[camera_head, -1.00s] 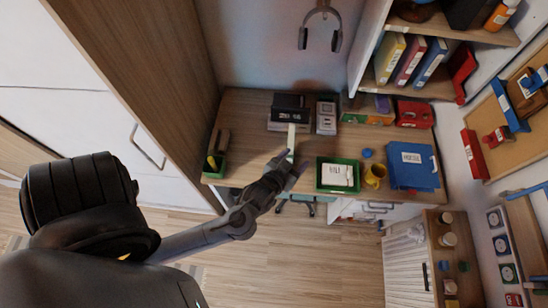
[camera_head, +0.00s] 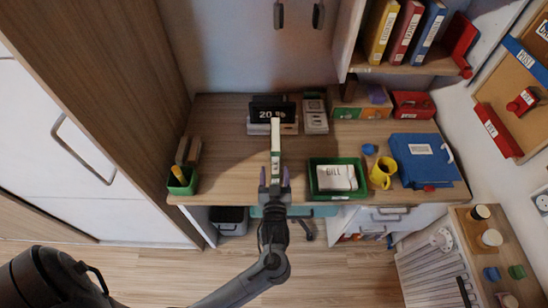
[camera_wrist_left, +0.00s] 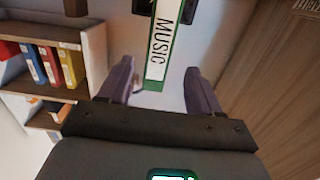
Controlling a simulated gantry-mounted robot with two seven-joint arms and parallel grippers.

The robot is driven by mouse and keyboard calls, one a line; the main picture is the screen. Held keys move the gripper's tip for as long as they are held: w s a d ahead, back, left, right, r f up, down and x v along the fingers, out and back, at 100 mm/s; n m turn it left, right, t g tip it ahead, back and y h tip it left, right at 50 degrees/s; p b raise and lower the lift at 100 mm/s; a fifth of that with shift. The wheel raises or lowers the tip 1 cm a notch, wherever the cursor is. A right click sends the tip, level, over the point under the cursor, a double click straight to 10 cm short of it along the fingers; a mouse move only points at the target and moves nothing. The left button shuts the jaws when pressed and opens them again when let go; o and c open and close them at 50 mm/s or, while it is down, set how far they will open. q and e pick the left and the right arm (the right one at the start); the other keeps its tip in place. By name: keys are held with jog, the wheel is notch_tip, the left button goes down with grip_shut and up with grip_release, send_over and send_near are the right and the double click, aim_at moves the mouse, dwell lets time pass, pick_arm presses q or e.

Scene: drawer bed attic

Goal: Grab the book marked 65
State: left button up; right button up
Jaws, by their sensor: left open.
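A narrow book (camera_head: 275,143) with a white and green spine stands on the desk, its spine toward me. In the left wrist view the book (camera_wrist_left: 161,50) shows the label MUSIC. I cannot read a 65 on any book. My left gripper (camera_head: 274,176) is open, just in front of the spine and lined up with it. In the left wrist view the open fingers of this gripper (camera_wrist_left: 158,78) lie on either side of the spine's near end; I cannot tell whether they touch it. My right gripper is not in view.
Behind the book is a dark clock (camera_head: 268,108). Right of it are a green tray (camera_head: 315,180) with a BILL block, a yellow mug (camera_head: 382,173) and a blue folder (camera_head: 425,160). A green pen cup (camera_head: 183,181) stands left.

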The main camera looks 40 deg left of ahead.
pick_arm(q)
jog(key=x, duration=0.5)
jog(key=b+x, duration=0.1)
jog(key=x, duration=0.4)
jog(key=shift+w+r, duration=0.1)
jog(key=shift+r, duration=0.1)
jog(key=shift+c, duration=0.2)
grip_shut()
jog(key=shift+r, duration=0.1)
